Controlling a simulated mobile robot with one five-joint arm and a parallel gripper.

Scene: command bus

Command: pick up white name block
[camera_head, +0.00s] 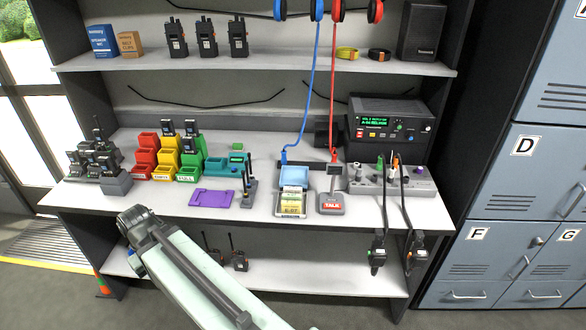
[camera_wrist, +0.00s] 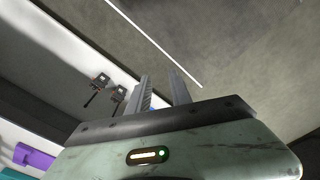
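I cannot make out a white name block for certain in either view. A stand of coloured strips (camera_head: 291,202) with a pale top strip is on the desk in the head view, too small to read. My gripper (camera_wrist: 159,80) shows in the wrist view with its two fingers apart and nothing between them. It points past the front edge of the lower shelf toward the floor. In the head view my arm reaches up from the bottom, left of centre, and the fingers cannot be seen.
A purple tray (camera_head: 211,198), coloured bins (camera_head: 167,158) and a grey panel with knobs (camera_head: 379,181) stand on the desk. Two radios (camera_head: 238,262) are on the lower shelf, near my arm. Headsets hang above. Lockers (camera_head: 505,262) stand at right. Grey floor (camera_wrist: 245,55) is clear.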

